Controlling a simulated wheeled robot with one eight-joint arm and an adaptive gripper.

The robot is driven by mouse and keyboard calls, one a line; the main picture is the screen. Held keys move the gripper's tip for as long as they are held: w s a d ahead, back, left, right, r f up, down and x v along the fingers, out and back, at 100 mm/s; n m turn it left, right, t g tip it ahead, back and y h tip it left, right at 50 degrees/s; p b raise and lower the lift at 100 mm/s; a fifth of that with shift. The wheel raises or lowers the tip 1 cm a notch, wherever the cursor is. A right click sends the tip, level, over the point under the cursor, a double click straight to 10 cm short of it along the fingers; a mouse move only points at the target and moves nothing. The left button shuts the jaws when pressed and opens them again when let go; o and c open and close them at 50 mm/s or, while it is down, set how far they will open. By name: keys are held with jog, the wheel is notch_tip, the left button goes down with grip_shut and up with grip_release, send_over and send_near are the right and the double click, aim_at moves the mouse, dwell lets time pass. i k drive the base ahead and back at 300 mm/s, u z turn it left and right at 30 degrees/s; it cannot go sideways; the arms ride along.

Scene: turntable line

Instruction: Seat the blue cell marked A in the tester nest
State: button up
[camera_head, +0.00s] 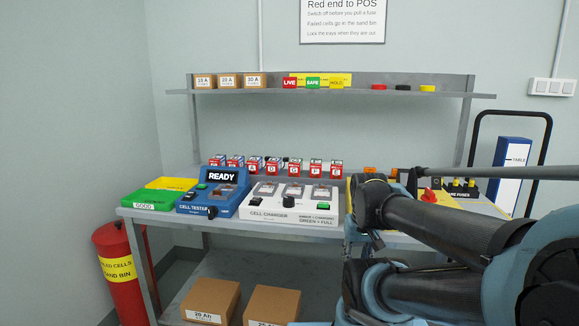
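The blue cell tester (190,207) stands on the bench left of centre, its display (222,177) reading READY. Its nest area lies just below the display, but it is too small to tell what is in it. A row of small lettered cells (315,169) stands behind the tester and charger, with red, white and some blue parts. The letters are mostly too small to read, so I cannot tell which cell is the blue one marked A. My arm fills the lower right, and my gripper is not in view.
A white cell charger (262,209) sits right of the tester. Green and yellow trays (152,200) are at the bench's left end. A red sand bin (120,290) stands on the floor at left. A shelf (370,92) runs above. My arm hides much of the bench's right side.

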aim_at(233, 182)
jog(key=z, duration=0.3)
jog(key=k, duration=1.05)
jog(key=u, duration=0.8)
jog(key=i, duration=0.75)
jog(key=z, duration=0.05)
